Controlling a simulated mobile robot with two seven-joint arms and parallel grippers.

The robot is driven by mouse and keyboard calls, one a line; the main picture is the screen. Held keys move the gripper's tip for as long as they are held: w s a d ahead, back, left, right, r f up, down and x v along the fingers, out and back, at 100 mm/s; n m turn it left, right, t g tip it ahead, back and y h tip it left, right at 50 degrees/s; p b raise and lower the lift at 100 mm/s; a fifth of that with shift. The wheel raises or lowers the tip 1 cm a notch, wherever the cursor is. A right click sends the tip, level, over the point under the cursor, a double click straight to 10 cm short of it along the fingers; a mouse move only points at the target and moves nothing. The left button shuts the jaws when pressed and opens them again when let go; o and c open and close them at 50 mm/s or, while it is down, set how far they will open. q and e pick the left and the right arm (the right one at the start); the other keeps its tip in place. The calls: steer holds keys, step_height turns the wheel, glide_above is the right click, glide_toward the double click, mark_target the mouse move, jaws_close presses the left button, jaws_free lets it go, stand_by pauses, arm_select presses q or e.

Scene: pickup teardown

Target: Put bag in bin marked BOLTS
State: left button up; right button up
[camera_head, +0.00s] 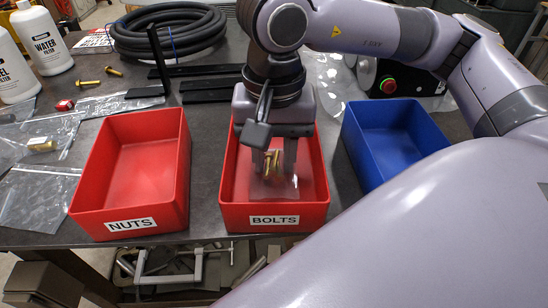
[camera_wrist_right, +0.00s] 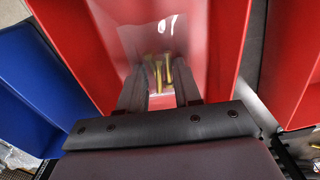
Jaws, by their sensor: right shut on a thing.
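A clear plastic bag (camera_head: 273,188) with brass bolts in it hangs inside the red bin marked BOLTS (camera_head: 274,216). My right gripper (camera_head: 272,160) points down into this bin and is shut on the bag. In the right wrist view the bag (camera_wrist_right: 157,42) sits between the two dark fingertips (camera_wrist_right: 160,95), with the brass bolts near them. The red bin's walls (camera_wrist_right: 226,45) stand around it there. I cannot tell whether the bag touches the bin floor. My left gripper is not in view.
A red bin marked NUTS (camera_head: 132,222) stands to the left and a blue bin (camera_head: 390,150) to the right. Clear bags (camera_head: 35,195), white bottles (camera_head: 42,38), a black hose coil (camera_head: 168,32) and black bars lie around. My right arm covers the right side.

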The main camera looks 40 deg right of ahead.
mark_target(274, 160)
steer(key=shift+f, duration=0.55)
steer(key=shift+f, duration=0.1)
steer(key=o, duration=0.7)
steer(key=shift+f+b, duration=0.1)
steer(key=shift+b, duration=0.2)
steer(key=shift+c, duration=0.2)
steer(key=o, duration=0.4)
steer(key=shift+r+p, duration=0.4)
steer(key=shift+p, duration=0.05)
step_height(274, 160, up, 12)
steer(key=shift+f+p, duration=0.15)
steer(key=shift+p, duration=0.2)
